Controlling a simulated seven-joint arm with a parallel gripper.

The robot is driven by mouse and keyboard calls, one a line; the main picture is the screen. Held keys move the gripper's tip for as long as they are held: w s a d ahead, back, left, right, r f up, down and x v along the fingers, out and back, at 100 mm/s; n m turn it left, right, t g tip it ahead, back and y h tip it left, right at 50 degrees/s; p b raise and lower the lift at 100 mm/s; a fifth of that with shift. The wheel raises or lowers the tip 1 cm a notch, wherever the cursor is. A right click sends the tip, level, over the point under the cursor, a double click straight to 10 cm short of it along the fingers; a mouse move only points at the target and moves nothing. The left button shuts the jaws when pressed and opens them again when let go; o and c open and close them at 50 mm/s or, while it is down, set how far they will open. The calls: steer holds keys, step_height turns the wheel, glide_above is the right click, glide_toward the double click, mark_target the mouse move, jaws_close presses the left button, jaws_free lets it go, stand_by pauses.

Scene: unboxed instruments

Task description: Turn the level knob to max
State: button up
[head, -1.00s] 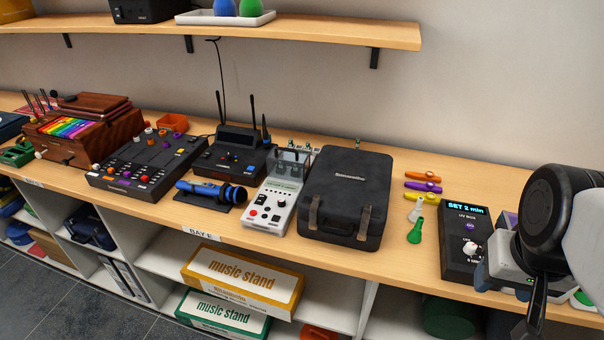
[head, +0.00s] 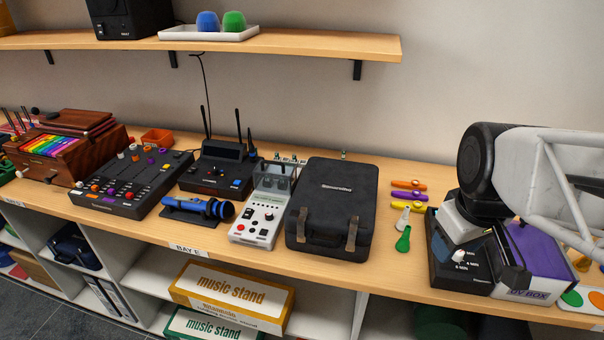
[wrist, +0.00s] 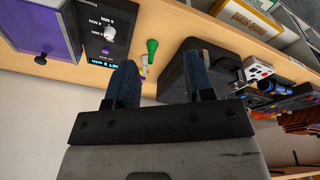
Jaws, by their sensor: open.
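No knob label reading "level" is legible in either view. A white box with small knobs and a red button (head: 258,218) stands left of the black case. A black mixer (head: 128,183) with several coloured knobs stands further left. A dark timer panel with a white knob (head: 459,257) is at the right; its knob (wrist: 110,34) and minute markings show in the wrist view. My gripper (head: 440,248) hangs over this panel and partly hides it. In the wrist view its two blue fingers (wrist: 160,72) are apart with nothing between them.
The black case (head: 331,210) stands between my gripper and the white box. Colored kazoos (head: 408,196) and a green whistle-like piece (head: 403,240) lie beside it. A purple UV box (head: 535,265) is at the right. A shelf (head: 300,43) overhangs the back.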

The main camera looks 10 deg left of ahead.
mark_target(269, 213)
steer(key=w+a+f+n, duration=0.2)
steer(key=w+a+n, duration=0.3)
steer(key=a+n, duration=0.2)
steer(key=w+a+f+n+g, duration=0.1)
steer(key=w+a+n, duration=0.5)
steer(key=a, duration=0.5)
steer(key=w+a+f+n, duration=0.2)
steer(key=w+a+n, duration=0.4)
steer(key=a+n, duration=0.3)
steer(key=shift+w+a+f+g, duration=0.15)
steer(key=shift+a+f+g, duration=0.05)
steer(key=shift+f+g, duration=0.15)
steer(key=a+f+n, duration=0.1)
steer(key=a+n, duration=0.1)
steer(key=a, duration=0.2)
steer(key=w+a+f+n, duration=0.1)
steer(key=a+f+n, duration=0.1)
steer(key=a+n, duration=0.1)
steer(key=a+f+n, duration=0.2)
steer(key=a, duration=0.3)
steer(key=shift+w+f+n+g, duration=0.1)
steer(key=shift+w+n+g, duration=0.15)
steer(key=shift+n, duration=0.15)
steer(key=shift+f, duration=3.9)
